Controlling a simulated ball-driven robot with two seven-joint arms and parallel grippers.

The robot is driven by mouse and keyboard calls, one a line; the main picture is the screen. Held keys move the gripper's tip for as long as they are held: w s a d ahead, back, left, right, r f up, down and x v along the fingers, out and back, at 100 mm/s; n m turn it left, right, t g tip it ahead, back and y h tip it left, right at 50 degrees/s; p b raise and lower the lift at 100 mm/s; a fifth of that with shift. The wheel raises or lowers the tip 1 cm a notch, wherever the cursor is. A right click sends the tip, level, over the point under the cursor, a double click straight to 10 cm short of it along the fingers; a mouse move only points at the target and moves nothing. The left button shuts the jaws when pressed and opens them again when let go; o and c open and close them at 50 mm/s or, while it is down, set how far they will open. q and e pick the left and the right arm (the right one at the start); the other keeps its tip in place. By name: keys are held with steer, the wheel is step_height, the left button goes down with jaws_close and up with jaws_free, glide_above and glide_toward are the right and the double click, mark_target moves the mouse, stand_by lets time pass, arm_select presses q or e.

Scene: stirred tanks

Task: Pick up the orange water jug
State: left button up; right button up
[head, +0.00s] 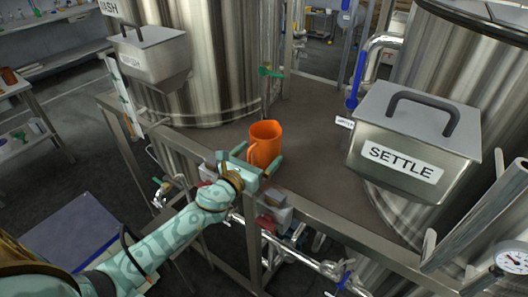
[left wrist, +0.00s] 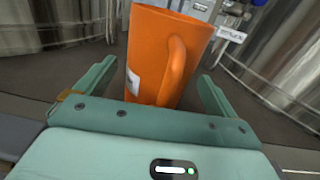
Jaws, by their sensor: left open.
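The orange water jug (head: 265,143) stands upright on the brown platform between the tanks in the head view. In the left wrist view the jug (left wrist: 160,60) is close up, with its handle toward the right and a white label on its lower left side. My left gripper (head: 262,166) is open at the jug's near side. In the left wrist view the fingers of my left gripper (left wrist: 155,85) lie to either side of the jug's lower part, with gaps between them and it. My right gripper is not in view.
A steel box marked SETTLE (head: 410,150) with a dark handle stands to the right. A large steel tank (head: 215,70) rises behind left. Pipes and valves (head: 290,240) run below the platform's metal front edge (head: 320,212). A blue-topped table (head: 75,230) is at lower left.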

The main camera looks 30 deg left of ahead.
arm_select(q)
steer(key=shift+w, duration=0.35)
steer(key=c, duration=1.1)
